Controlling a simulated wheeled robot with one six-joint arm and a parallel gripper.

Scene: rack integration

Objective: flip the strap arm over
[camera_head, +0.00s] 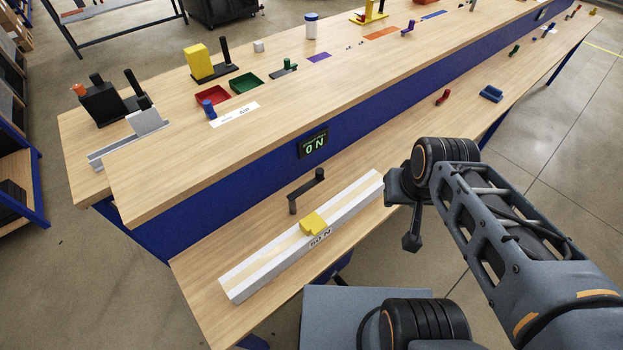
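A dark grey crank-shaped piece (306,190), which looks like the strap arm, is on the lower wooden shelf. One end has an upright post and the other a raised knob. In front of it lies a long white bar (258,268) with a tan strip along its top. A yellow block (313,223) sits at the bar's middle, above a label that appears to read "80 N". My gripper (411,242) hangs to the right of the bar's far end, apart from the dark piece. Its fingers are small and dark, so their opening is unclear.
A display (313,143) reading "0 N" is on the blue panel (220,190) behind the shelf. A blue block (491,93) and a small red piece (443,97) lie farther right on the shelf. The upper bench (350,85) holds trays and fixtures.

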